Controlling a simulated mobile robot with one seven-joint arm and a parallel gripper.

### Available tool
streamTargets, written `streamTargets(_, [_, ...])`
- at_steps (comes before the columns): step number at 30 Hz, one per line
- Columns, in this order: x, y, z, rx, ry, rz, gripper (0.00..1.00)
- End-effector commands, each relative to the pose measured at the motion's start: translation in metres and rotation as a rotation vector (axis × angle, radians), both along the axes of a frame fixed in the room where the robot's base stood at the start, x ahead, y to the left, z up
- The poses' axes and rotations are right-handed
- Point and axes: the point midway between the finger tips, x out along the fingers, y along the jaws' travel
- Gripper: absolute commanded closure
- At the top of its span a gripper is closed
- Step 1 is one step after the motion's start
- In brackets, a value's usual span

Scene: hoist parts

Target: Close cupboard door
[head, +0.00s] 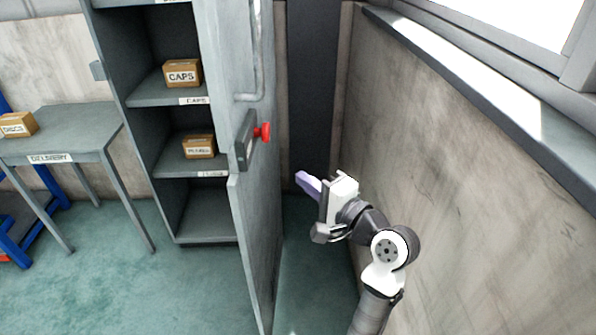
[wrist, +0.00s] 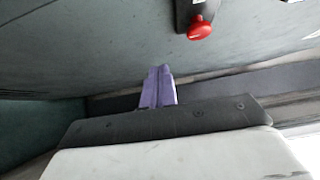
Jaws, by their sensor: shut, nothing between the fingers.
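The grey cupboard (head: 207,240) stands in the middle left of the head view with its shelves exposed. Its door (head: 256,215) stands open, swung out toward me. A dark plate with a red knob (head: 263,132) is on the door's right-hand face. My gripper (head: 301,177), with purple fingers, is shut and empty to the right of the door, between it and the wall. In the wrist view the fingers (wrist: 160,72) point toward the grey door surface (wrist: 100,45), with the red knob (wrist: 200,28) up and to the right. I cannot tell whether the fingertips touch the door.
A concrete wall (head: 450,160) with a window ledge (head: 480,80) runs close along my arm's right side. Boxes (head: 182,74) sit on the cupboard shelves. A grey table (head: 75,135) with a box (head: 18,124) stands at left. The floor before the cupboard is clear.

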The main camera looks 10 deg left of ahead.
Motion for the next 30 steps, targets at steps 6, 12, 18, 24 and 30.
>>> streamTargets(6, [0.027,0.040,0.003,0.000,0.000,0.007,1.00])
streamTargets(12, [0.047,0.074,0.002,-0.002,0.001,0.007,1.00])
streamTargets(18, [0.042,0.098,0.001,-0.002,-0.001,0.003,1.00])
streamTargets(24, [0.041,0.105,0.000,-0.001,-0.002,0.000,1.00])
streamTargets(30, [0.041,0.105,0.000,-0.001,-0.002,0.000,1.00])
